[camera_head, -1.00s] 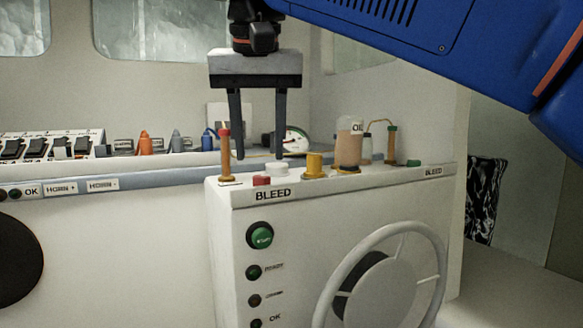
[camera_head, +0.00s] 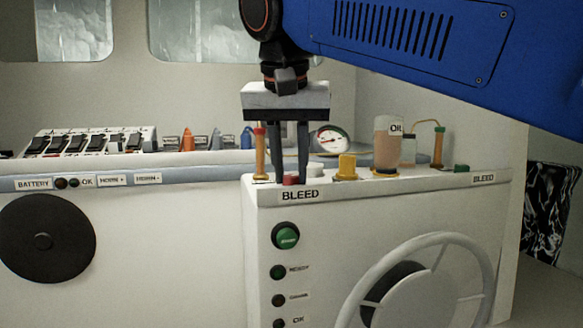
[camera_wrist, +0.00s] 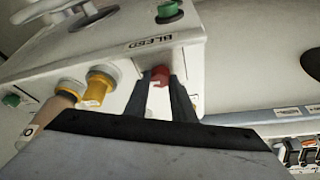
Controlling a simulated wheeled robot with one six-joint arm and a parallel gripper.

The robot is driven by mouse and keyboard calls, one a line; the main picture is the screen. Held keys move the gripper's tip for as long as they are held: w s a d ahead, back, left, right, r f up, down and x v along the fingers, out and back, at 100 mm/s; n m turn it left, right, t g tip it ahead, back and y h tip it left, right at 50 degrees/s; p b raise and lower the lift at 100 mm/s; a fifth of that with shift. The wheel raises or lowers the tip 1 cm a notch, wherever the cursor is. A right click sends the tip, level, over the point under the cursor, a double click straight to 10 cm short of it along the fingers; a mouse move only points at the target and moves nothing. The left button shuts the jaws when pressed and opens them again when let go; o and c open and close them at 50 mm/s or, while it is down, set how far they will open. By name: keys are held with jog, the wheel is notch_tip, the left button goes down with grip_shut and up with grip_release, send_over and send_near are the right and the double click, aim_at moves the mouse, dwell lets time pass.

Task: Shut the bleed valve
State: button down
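A small red knob (camera_head: 290,180) sits on top of the white console (camera_head: 400,200), just behind the left BLEED label (camera_head: 300,195). My gripper (camera_head: 289,178) points straight down with its fingertips at the console top, one on each side of the red knob. In the wrist view the red knob (camera_wrist: 160,76) lies between the two fingertips (camera_wrist: 160,82), which appear to touch its sides. A white round cap (camera_head: 313,178) beside it is partly hidden by the right finger. A second BLEED label (camera_head: 483,178) is at the right, near a green knob (camera_head: 461,168).
Close by stand an orange post (camera_head: 260,155) on the left, a yellow fitting (camera_head: 346,167) and an OIL bottle (camera_head: 387,150) on the right. A gauge (camera_head: 332,139) is behind. A handwheel (camera_head: 425,285) and green button (camera_head: 286,235) are on the front.

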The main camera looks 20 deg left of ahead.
jog(key=c, duration=2.5)
grip_release()
jog(key=shift+n, duration=0.3)
jog(key=shift+c, duration=0.2)
jog(key=n+y, duration=0.1)
jog(key=n, duration=0.2)
jog(key=shift+d+n+y, duration=0.15)
jog(key=shift+n+y, duration=0.25)
jog(key=n, duration=0.2)
jog(key=n+g+y, duration=0.1)
jog(key=n, duration=0.1)
jog(key=shift+w+d+g, duration=0.15)
jog(key=shift+w+g, duration=0.05)
jog(key=shift+g, duration=0.1)
jog(key=n, duration=0.2)
jog(key=n+g+y, duration=0.1)
jog(key=n, duration=0.2)
jog(key=shift+w+g, duration=0.15)
jog(key=shift+g, duration=0.15)
jog(key=shift+w+n+g, duration=0.1)
jog(key=shift+n+g, duration=0.8)
jog(key=shift+n, duration=1.3)
jog(key=o, duration=1.1)
jog(key=shift+c, duration=0.2)
